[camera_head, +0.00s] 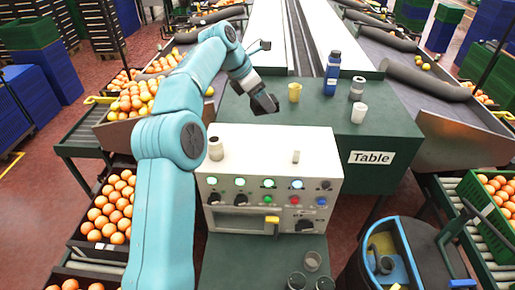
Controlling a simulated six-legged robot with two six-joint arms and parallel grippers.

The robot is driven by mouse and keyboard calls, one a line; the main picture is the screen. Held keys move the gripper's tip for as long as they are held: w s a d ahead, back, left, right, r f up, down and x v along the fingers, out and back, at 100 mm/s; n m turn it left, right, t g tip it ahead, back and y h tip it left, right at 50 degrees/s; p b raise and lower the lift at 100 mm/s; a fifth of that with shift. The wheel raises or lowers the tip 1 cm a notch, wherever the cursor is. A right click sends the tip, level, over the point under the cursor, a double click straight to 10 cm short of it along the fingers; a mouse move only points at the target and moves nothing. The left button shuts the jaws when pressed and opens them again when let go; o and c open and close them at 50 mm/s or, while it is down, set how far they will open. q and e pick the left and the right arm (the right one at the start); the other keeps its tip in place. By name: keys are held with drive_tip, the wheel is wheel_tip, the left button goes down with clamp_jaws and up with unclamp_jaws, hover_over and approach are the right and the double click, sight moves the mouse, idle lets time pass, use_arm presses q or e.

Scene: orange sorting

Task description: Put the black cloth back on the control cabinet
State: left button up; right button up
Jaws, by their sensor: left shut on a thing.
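My left arm comes in from the left, and its gripper (258,94) is over the green table behind the control cabinet. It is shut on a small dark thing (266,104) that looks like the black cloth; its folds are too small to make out. The control cabinet (262,143) is a white box with lit buttons, knobs and a yellow handle on its front. On its top stand a grey cup at the left and a small pale upright piece at the right. My right gripper is not in view.
On the green table (300,115) stand a yellow cup (295,92), a blue bottle (332,75), a grey-and-white jar (357,88) and a white cup (359,113). Crates of oranges (108,210) flank the left side. A blue-and-yellow bin (392,250) stands at the lower right. The middle of the cabinet top is clear.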

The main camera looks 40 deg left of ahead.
use_arm(q)
drive_tip(key=shift+s+a+r, duration=0.35)
drive_tip(key=shift+a+r, duration=0.05)
drive_tip(key=shift+a, duration=0.3)
wheel_tip(320, 180, down, 3)
drive_tip(key=shift+s+a+f+b, duration=0.1)
drive_tip(key=shift+a+f+b, duration=0.05)
drive_tip(key=shift+b, duration=0.45)
wheel_tip(320, 180, down, 12)
drive_tip(key=shift+r, duration=0.1)
wheel_tip(320, 180, down, 4)
drive_tip(key=shift+f, duration=0.55)
